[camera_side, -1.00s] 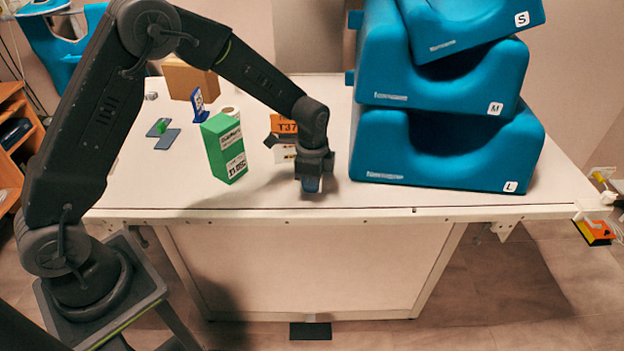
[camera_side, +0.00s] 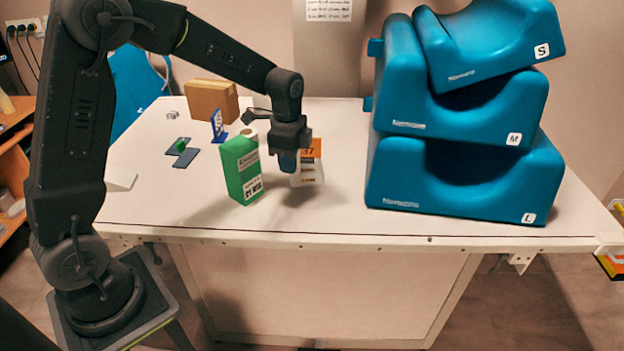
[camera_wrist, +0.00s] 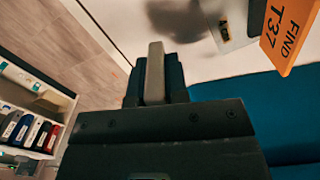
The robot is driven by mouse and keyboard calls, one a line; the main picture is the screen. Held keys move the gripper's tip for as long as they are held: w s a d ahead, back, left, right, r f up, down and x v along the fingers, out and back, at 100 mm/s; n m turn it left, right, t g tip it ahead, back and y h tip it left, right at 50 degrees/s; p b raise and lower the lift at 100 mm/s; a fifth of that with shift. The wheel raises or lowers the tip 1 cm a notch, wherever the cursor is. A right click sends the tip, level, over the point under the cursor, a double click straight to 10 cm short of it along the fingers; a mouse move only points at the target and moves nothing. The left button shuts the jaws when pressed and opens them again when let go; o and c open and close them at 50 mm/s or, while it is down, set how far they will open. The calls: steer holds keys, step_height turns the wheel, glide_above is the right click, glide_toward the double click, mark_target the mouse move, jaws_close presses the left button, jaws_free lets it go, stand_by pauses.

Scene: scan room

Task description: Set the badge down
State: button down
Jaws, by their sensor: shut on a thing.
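My gripper (camera_side: 288,152) is shut on a small blue-grey thing (camera_side: 288,163), which I take to be the badge; its face and any print are too small to read. It hangs above the white table (camera_side: 330,220), with a shadow below, between the green carton and the blue blocks. In the wrist view my gripper (camera_wrist: 155,72) shows dark fingers with a lighter grey bar between them; I cannot tell whether that bar is the badge.
A green carton (camera_side: 242,170) stands close left of my gripper. An orange T37 sign (camera_side: 312,148) stands just behind it, partly hidden. Stacked blue foam blocks (camera_side: 450,175) fill the right. A cardboard box (camera_side: 211,100), blue stand (camera_side: 217,128) and slate plates (camera_side: 187,158) lie back left. The front strip is clear.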

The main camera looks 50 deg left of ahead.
step_height(320, 180, up, 12)
steer(key=a, duration=0.2)
steer(key=n, duration=0.3)
glide_above(193, 193)
step_height(193, 193, down, 16)
steer(key=shift+f, duration=2.65)
steer(key=shift+f, duration=0.15)
steer(key=c, duration=1.1)
jaws_free()
